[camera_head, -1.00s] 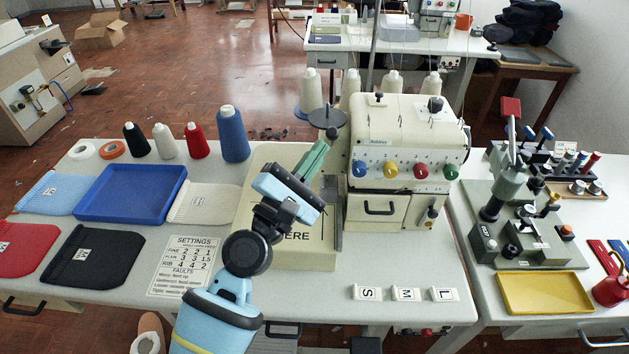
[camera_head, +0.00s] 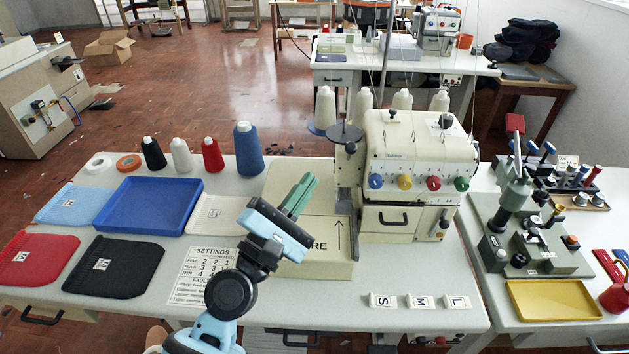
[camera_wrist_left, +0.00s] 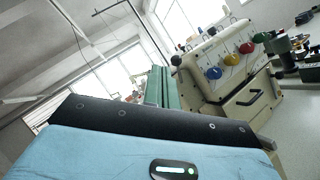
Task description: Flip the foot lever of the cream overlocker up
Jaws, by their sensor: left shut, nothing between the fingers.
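The cream overlocker (camera_head: 412,150) stands on the white table, with blue, yellow, red and green dials on its front. It also shows in the left wrist view (camera_wrist_left: 222,62), tilted. My left gripper (camera_head: 301,192), with green fingers, is shut and empty. It is to the left of the overlocker, above the cream bed, apart from the machine. Its green fingers also show in the left wrist view (camera_wrist_left: 160,88). My right gripper is in no view.
A blue tray (camera_head: 150,205), several thread cones (camera_head: 249,148) and folded fabric pieces (camera_head: 115,266) lie to the left. S, M and L tags (camera_head: 420,301) lie in front of the overlocker. A green-grey machine (camera_head: 520,225) and a yellow tray (camera_head: 553,300) stand at the right.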

